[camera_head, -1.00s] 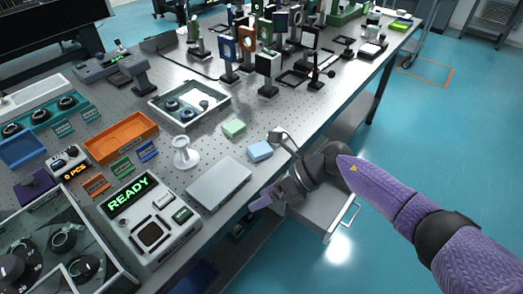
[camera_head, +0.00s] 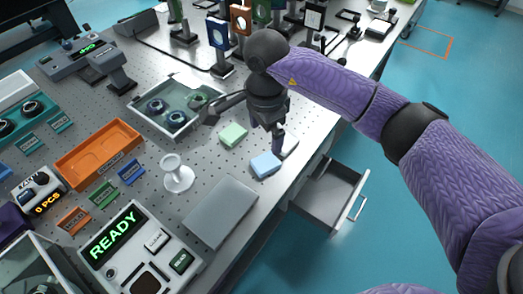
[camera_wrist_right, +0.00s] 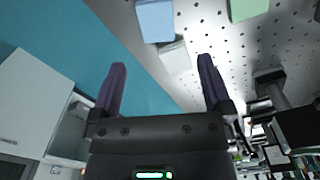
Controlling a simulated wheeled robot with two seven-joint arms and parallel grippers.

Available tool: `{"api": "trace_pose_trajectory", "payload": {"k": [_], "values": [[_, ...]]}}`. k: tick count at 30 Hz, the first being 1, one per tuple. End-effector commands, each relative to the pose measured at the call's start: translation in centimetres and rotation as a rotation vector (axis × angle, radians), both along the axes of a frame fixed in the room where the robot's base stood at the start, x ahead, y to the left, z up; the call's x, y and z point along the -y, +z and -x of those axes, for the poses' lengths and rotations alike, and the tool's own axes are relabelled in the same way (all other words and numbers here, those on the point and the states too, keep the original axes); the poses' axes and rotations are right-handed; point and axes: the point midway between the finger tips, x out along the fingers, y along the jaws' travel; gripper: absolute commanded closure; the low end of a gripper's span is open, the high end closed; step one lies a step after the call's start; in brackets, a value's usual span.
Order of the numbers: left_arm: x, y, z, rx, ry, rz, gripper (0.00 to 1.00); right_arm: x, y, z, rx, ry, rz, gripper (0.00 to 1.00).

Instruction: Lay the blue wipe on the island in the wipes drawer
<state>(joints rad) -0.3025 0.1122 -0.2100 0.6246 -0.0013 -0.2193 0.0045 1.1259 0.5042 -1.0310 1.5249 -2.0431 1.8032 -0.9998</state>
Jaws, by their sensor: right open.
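The blue wipe (camera_head: 265,165) lies flat near the front edge of the perforated table. It also shows at the top of the right wrist view (camera_wrist_right: 155,20). My right gripper (camera_head: 268,138) is above the table, just behind the blue wipe in the head view, with its fingers pointing down. In the right wrist view its two purple fingers (camera_wrist_right: 160,85) are wide apart with nothing held between them. An open drawer (camera_head: 325,195) sticks out below the table edge; its visible inside looks empty. My left gripper is out of view.
A green wipe (camera_head: 233,134) lies behind the blue one, and a whitish block (camera_wrist_right: 174,58) lies beside it. A grey flat plate (camera_head: 221,211), a white spool-like stand (camera_head: 177,174) and a glass-sided tray (camera_head: 176,110) are nearby. Optics posts stand behind.

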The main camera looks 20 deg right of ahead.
Motion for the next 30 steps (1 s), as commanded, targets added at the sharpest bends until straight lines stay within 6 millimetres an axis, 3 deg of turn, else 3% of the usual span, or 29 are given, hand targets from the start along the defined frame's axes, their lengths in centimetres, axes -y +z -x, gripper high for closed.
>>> {"api": "trace_pose_trajectory", "payload": {"k": [10, 13, 20, 30], "values": [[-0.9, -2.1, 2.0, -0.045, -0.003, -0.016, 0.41, 0.1, -7.9, 0.2, -0.009, -0.003, -0.005, 0.00], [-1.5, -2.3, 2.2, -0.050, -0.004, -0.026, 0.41, 0.0, -8.9, 0.1, -0.006, -0.002, -0.006, 0.00], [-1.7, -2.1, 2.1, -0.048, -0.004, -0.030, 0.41, 0.1, -8.8, 0.1, -0.004, -0.003, -0.006, 0.02], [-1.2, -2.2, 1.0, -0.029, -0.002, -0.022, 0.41, 0.1, -8.8, 0.1, -0.004, -0.003, -0.006, 0.74]]}}
